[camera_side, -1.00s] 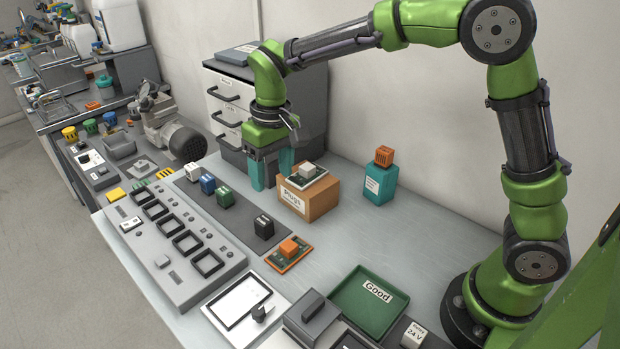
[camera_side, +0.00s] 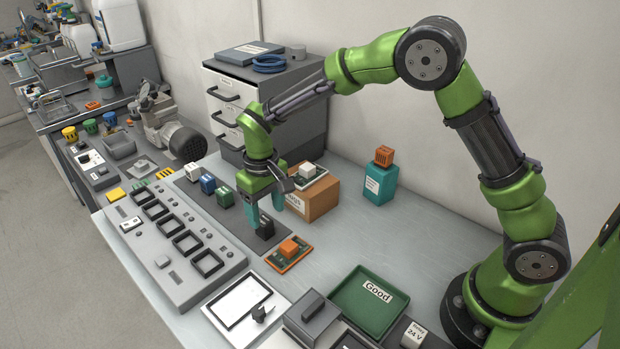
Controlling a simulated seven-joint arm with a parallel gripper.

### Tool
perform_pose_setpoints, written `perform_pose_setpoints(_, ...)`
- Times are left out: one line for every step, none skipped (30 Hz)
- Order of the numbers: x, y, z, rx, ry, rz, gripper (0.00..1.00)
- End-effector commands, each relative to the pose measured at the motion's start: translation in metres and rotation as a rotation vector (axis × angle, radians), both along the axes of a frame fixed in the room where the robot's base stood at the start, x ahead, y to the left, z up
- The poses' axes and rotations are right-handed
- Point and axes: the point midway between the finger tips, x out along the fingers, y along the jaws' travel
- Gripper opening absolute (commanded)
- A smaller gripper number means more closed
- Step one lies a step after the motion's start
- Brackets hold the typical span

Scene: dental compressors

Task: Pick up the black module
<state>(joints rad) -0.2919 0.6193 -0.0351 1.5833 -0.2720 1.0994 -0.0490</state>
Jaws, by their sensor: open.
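The black module (camera_side: 266,229) stands on the front right end of a dark grey strip (camera_side: 236,222). My gripper (camera_side: 264,212) points down right at it, with its teal fingers spread. One finger is at the module's left side and the other is behind it to the upper right. The fingers partly hide the module. I cannot tell whether either finger touches it. The module still rests on the strip.
White, blue and green modules (camera_side: 224,196) stand along the strip. A cardboard box (camera_side: 320,198) is close behind my gripper. An orange part on a board (camera_side: 289,250) lies just right of the module. A grey panel with square frames (camera_side: 172,240) lies to the left.

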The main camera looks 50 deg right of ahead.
Motion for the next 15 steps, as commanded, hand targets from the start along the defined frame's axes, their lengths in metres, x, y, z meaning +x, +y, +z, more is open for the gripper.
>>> perform_pose_setpoints(0.001,0.0,-0.005,0.0,0.002,0.0,0.62)
perform_pose_setpoints(0.001,0.0,-0.008,-0.001,0.003,0.0,0.62)
perform_pose_setpoints(0.003,0.0,-0.013,-0.001,0.004,0.0,0.62)
perform_pose_setpoints(0.004,0.001,-0.018,-0.001,0.004,0.0,0.62)
perform_pose_setpoints(0.005,0.001,-0.023,-0.001,0.004,0.0,0.62)
perform_pose_setpoints(0.007,0.001,-0.029,-0.002,0.005,0.0,0.62)
perform_pose_setpoints(0.008,0.001,-0.034,-0.002,0.004,0.0,0.62)
perform_pose_setpoints(0.007,0.001,-0.038,-0.001,0.004,0.0,0.62)
perform_pose_setpoints(0.007,0.001,-0.043,-0.001,0.004,-0.001,0.62)
perform_pose_setpoints(0.007,0.001,-0.046,-0.001,0.003,-0.001,0.62)
perform_pose_setpoints(0.007,0.001,-0.048,0.0,0.003,-0.001,0.62)
perform_pose_setpoints(0.007,0.001,-0.05,0.0,0.002,-0.001,0.62)
perform_pose_setpoints(0.008,0.001,-0.051,0.0,0.001,-0.001,0.62)
perform_pose_setpoints(0.008,0.001,-0.052,0.0,0.001,0.0,0.62)
perform_pose_setpoints(0.008,0.001,-0.052,0.0,0.0,0.0,0.62)
